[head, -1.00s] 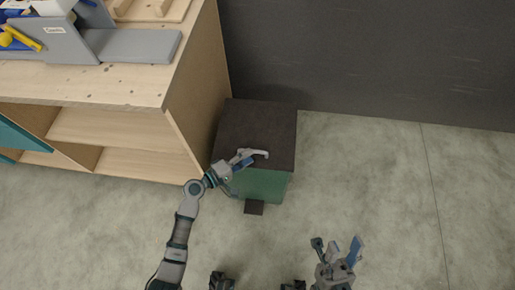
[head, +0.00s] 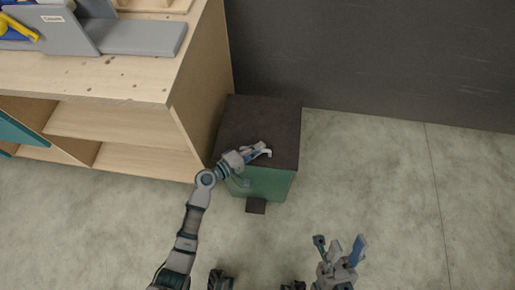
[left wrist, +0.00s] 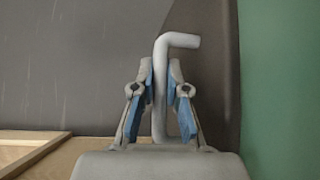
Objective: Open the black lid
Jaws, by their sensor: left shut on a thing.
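A green bin (head: 268,184) stands on the floor with a flat black lid (head: 262,118) lying on its top. A grey bent handle (left wrist: 160,88) shows in the left wrist view in front of the lid (left wrist: 205,50). My left gripper (head: 260,151) is at the lid's front edge in the head view. In the left wrist view its blue-padded fingers (left wrist: 165,100) are on both sides of the handle and shut on it. My right gripper (head: 341,250) is open and empty above the floor, right of the bin. The left gripper hides part of the handle in the head view.
A wooden shelf unit (head: 115,84) stands close to the bin's left side, with a grey item (head: 138,40) on top. A dark wall (head: 380,60) is behind the bin. A small black pedal (head: 256,206) sticks out at its front. The floor (head: 400,190) to the right is clear.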

